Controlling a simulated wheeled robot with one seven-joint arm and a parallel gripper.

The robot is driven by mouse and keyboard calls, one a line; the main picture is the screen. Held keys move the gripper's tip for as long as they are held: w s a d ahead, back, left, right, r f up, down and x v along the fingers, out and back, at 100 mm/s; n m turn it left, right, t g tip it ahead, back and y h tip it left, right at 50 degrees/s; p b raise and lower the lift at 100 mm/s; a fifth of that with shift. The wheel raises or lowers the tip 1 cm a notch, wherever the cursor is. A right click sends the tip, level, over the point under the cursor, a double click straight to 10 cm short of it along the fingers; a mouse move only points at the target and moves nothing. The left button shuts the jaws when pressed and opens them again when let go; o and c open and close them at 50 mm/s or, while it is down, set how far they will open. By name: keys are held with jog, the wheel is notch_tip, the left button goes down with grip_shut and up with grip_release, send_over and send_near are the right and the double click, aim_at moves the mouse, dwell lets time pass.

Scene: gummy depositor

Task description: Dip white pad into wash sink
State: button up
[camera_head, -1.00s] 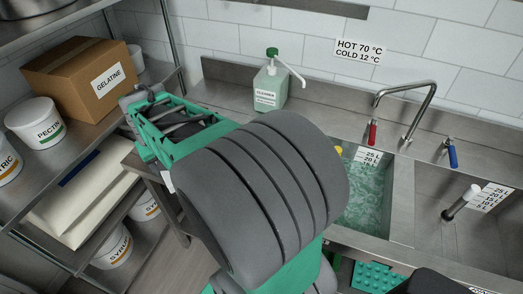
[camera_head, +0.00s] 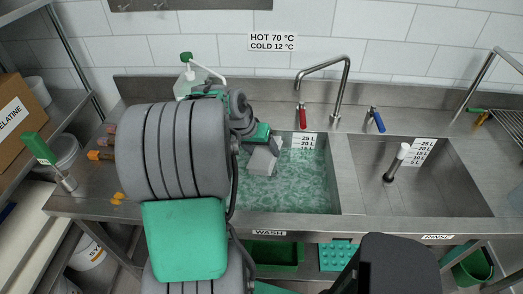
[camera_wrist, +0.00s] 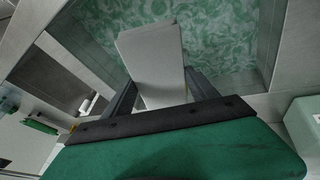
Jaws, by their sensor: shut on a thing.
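The white pad (camera_wrist: 152,58) is a pale, flat slab between the dark fingers of my gripper (camera_wrist: 160,88) in the wrist view. My gripper (camera_head: 263,142) is shut on the pad, which in the head view (camera_head: 261,161) hangs tilted over the left part of the wash sink. The wash sink (camera_head: 338,185) is the left basin, labelled WASH, with foamy green water (camera_head: 302,180) in it. I cannot tell whether the pad's end touches the water. My arm hides the sink's left edge.
An empty rinse sink (camera_head: 450,190) with an upright drain pipe (camera_head: 396,163) is on the right. A faucet (camera_head: 342,90) with red (camera_head: 302,117) and blue (camera_head: 375,118) handles stands behind.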

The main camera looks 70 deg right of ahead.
notch_tip(320, 180, down, 18)
jog(key=b, duration=1.2)
jog(key=shift+b, duration=0.3)
jog(key=shift+r, duration=0.15)
